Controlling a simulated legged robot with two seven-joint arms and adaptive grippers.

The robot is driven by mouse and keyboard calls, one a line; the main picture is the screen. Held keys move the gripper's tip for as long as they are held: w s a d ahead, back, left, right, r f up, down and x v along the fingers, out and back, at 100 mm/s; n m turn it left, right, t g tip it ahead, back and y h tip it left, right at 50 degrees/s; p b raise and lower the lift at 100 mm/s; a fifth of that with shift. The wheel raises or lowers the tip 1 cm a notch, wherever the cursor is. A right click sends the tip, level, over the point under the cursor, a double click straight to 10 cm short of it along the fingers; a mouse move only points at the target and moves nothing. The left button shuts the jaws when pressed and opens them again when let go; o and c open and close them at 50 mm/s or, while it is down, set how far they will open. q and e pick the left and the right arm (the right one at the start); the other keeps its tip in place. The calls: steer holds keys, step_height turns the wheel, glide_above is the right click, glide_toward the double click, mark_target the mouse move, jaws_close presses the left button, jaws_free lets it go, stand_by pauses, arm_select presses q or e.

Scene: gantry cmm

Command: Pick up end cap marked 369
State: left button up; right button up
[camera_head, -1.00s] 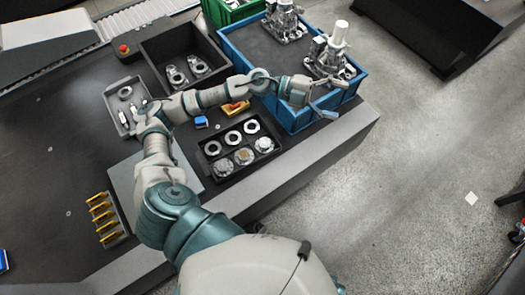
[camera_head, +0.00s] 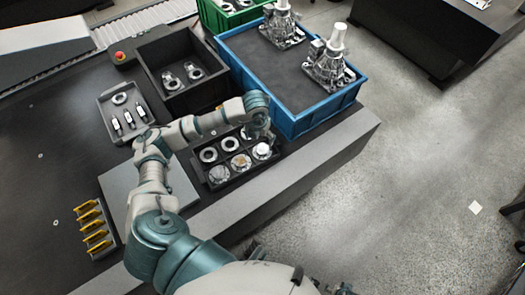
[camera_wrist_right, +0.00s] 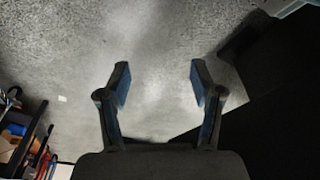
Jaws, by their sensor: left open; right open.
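A black compartment tray (camera_head: 213,187) near the bench's front edge holds several round metal parts in two rows. The far row has flat rings, such as this ring (camera_head: 208,155). The near row has cap-like parts: a left one (camera_head: 218,174), a middle one with a brownish centre (camera_head: 241,162) and a right one (camera_head: 262,151). No number is readable, so I cannot tell which is 369. My left gripper (camera_head: 270,138) points down at the tray's right end, largely hidden by its own wrist. It is open. My right gripper (camera_wrist_right: 160,84) is open and empty above the floor.
A blue crate (camera_head: 300,122) with metal assemblies stands just behind the tray. A black bin (camera_head: 166,100), a grey tray (camera_head: 105,118) and a yellow-handled rack (camera_head: 104,251) are on the bench. A grey plate (camera_head: 182,184) lies under my left arm.

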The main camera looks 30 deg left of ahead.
mark_target(262, 149)
arm_select(q)
step_height(262, 149, down, 4)
steer(key=shift+w+a+r, duration=0.1)
steer(key=shift+w+r, duration=0.05)
steer(key=shift+r, duration=0.1)
steer(key=shift+w+d+f+b, duration=0.1)
steer(key=shift+d+f+b, duration=0.05)
steer(key=shift+f, duration=0.35)
steer(key=shift+w+d+f+b, duration=0.1)
steer(key=shift+f+b, duration=0.05)
steer(key=shift+f, duration=0.3)
steer(key=f, duration=0.3)
steer(key=shift+w+f+b, duration=0.35)
steer(key=shift+w, duration=0.05)
steer(key=shift+w+a+f, duration=0.1)
steer(key=shift+f, duration=0.2)
steer(key=shift+a, duration=0.1)
steer(key=shift+c, duration=0.8)
steer(key=c, duration=1.2)
steer(key=shift+r, duration=0.1)
steer(key=shift+c, duration=0.2)
arm_select(e)
step_height(262, 149, up, 4)
steer(key=shift+d+r, duration=0.15)
arm_select(q)
steer(key=shift+r, duration=0.1)
